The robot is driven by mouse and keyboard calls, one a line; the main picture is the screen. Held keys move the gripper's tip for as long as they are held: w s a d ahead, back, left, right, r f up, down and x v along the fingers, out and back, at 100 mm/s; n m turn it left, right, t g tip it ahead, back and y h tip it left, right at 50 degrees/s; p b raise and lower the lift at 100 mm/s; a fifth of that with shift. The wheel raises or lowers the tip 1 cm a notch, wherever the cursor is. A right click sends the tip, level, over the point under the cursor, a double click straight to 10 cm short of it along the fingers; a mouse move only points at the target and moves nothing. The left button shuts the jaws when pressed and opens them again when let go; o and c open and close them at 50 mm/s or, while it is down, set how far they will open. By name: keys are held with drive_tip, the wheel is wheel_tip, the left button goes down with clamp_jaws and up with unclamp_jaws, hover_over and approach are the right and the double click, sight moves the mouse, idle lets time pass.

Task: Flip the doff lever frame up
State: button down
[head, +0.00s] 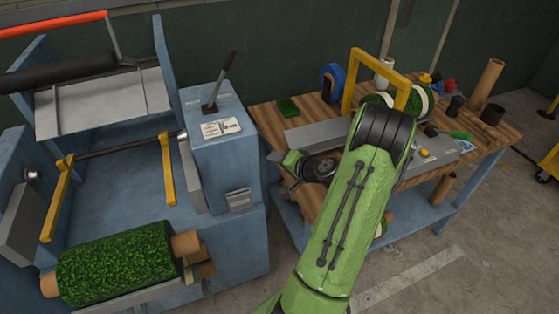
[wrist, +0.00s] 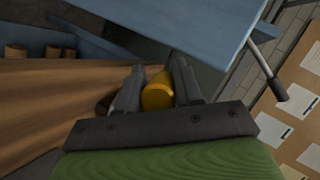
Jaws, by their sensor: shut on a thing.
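A yellow inverted-U frame (head: 377,65), which I take to be the doff lever frame, stands raised over the grey machine (head: 318,133) on the wooden bench. Its lower right part is hidden behind my green arm. My gripper (wrist: 157,86) shows in the wrist view, its two dark fingers closed on a rounded yellow bar (wrist: 158,97). In the head view my arm reaches across the bench front and I cannot make out the fingers. Which part of the frame they hold cannot be told.
The wooden bench (head: 265,118) carries a blue ring (head: 332,82), turf rolls (head: 418,100) and dark cylinders (head: 491,115). A blue roller machine (head: 222,165) with a black lever (head: 222,80) and a turf roll (head: 120,262) stands left. Open floor (head: 450,275) lies at lower right.

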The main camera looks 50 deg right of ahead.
drive_tip(key=c, duration=1)
unclamp_jaws()
drive_tip(key=shift+w+d+r, duration=0.15)
drive_tip(key=shift+r, duration=0.35)
drive_tip(key=shift+o, duration=0.9)
drive_tip(key=shift+f, duration=0.1)
drive_tip(key=v, duration=1.6)
drive_tip(key=shift+a+f, duration=0.2)
drive_tip(key=w+a+r+n+g+y, duration=0.25)
drive_tip(key=w+a+n, duration=0.25)
drive_tip(key=a, duration=0.5)
drive_tip(key=w+a+r+n+g+y, duration=0.15)
drive_tip(key=w+a+n+g, duration=0.3)
drive_tip(key=a, duration=0.65)
drive_tip(key=s+a+r+n+h, duration=0.1)
drive_tip(key=s+a+r+n, duration=0.3)
drive_tip(key=s+a, duration=0.6)
drive_tip(key=shift+a+r+n+h, duration=0.4)
drive_tip(key=shift+a+n, duration=0.25)
drive_tip(key=shift+a, duration=0.15)
